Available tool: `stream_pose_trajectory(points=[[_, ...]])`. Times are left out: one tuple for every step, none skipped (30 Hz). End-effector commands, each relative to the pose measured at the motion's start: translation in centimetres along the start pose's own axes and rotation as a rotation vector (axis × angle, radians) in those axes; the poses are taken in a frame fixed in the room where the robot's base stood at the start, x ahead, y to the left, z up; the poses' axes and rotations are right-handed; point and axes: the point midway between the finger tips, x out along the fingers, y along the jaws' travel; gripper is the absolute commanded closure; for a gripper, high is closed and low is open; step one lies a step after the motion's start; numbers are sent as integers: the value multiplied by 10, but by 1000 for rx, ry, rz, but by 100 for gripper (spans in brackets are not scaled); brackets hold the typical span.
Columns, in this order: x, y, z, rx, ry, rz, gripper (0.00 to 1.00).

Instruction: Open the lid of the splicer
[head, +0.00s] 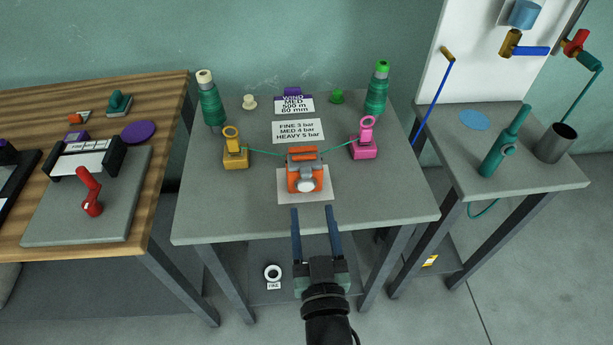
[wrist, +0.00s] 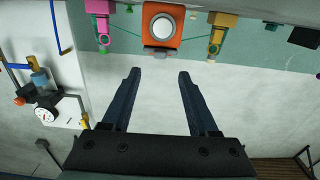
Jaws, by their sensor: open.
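The splicer (head: 294,180) is a small orange box with a grey top and a round white-and-grey knob at its front. It stands on a white sheet in the middle of the table. It also shows in the wrist view (wrist: 162,41) at the top edge, with the pale round disc facing the camera. The lid looks closed, though its edge is hard to make out. My gripper (head: 314,209) is open and empty, its two dark blue fingers pointing at the splicer from the front edge of the table. The fingertips are apart from it, also in the wrist view (wrist: 158,74).
A yellow clamp (head: 236,158) and a pink clamp (head: 364,149) flank the splicer, with green thread running from each towards it. Green spools (head: 211,107) (head: 376,95) stand at the back corners. Cards (head: 298,131) lie behind. The table's front strip (head: 240,222) is clear.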

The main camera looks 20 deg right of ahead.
Motion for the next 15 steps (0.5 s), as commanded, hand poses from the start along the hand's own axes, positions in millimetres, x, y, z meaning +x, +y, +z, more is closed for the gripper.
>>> stream_pose_trajectory(points=[[11, 0, -2, 1, 3, 1, 40], [16, 0, -2, 1, 3, 0, 40], [23, 0, -2, 1, 3, 0, 40], [28, 0, -1, 1, 2, 0, 40], [34, 0, -2, 1, 3, 0, 40], [40, 0, -2, 1, 3, 0, 40], [45, 0, -1, 1, 2, 0, 40], [50, 0, -2, 1, 3, 1, 40], [56, 0, -1, 2, 2, 0, 40], [60, 0, -2, 2, 3, 0, 40], [64, 0, -1, 2, 1, 0, 40], [69, 0, -1, 1, 2, 0, 40], [72, 0, 0, 0, 0, 0, 40], [75, 0, 0, 0, 1, 0, 40], [78, 0, -1, 0, 1, 0, 40]])
